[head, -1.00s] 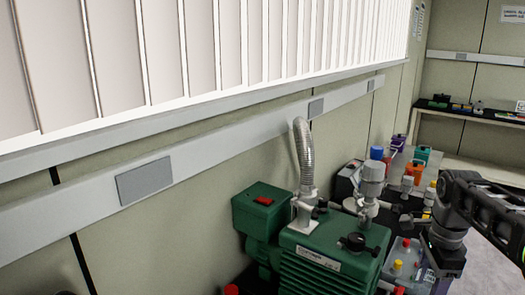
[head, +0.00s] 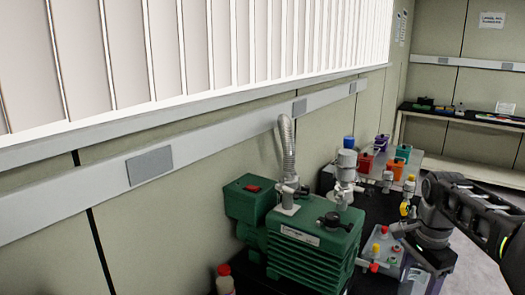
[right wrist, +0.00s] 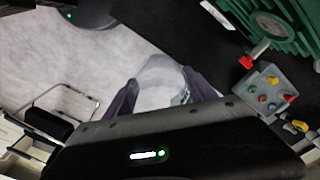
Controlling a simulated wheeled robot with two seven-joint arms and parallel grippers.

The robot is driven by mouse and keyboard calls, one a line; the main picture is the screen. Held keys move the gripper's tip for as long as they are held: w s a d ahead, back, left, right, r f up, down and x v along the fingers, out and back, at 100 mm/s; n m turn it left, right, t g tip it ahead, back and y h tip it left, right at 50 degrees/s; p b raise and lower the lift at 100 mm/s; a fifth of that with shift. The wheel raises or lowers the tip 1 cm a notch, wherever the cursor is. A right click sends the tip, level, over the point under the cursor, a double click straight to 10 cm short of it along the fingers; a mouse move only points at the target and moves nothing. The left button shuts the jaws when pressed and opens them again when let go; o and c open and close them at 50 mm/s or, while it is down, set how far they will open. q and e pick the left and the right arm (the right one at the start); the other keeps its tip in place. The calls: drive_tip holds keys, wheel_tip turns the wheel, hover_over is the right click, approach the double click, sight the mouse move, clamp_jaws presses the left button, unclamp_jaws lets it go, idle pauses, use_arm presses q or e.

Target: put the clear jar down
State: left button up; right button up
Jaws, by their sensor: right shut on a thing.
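The clear jar (right wrist: 157,72) shows in the right wrist view as a pale, see-through round shape between the two dark fingers. My right gripper (right wrist: 162,88) is shut on it. In that view the jar overlaps the light floor beside the edge of the black bench top (right wrist: 200,50); I cannot tell its height or whether it touches anything. My left gripper is in neither view.
A green pump (head: 305,245) with a metal hose stands on the bench. A grey box with coloured knobs (head: 388,250) sits close to my right arm.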

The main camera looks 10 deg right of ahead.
drive_tip(key=shift+w+a+f+n, duration=0.2)
drive_tip(key=shift+f+n, duration=0.1)
drive_tip(key=shift+n, duration=0.3)
drive_tip(key=w+a+f+n, duration=0.1)
drive_tip(key=n, duration=0.1)
drive_tip(key=w+a+f+n, duration=0.1)
drive_tip(key=n, duration=0.1)
drive_tip(key=shift+a+f, duration=0.1)
drive_tip(key=shift+f, duration=0.1)
drive_tip(key=w+a+f+n, duration=0.1)
drive_tip(key=a+f+n, duration=0.4)
drive_tip(key=a, duration=0.3)
drive_tip(key=w+a+f+n, duration=0.1)
drive_tip(key=a+f+n, duration=0.5)
drive_tip(key=a, duration=0.3)
drive_tip(key=shift+w+a, duration=0.15)
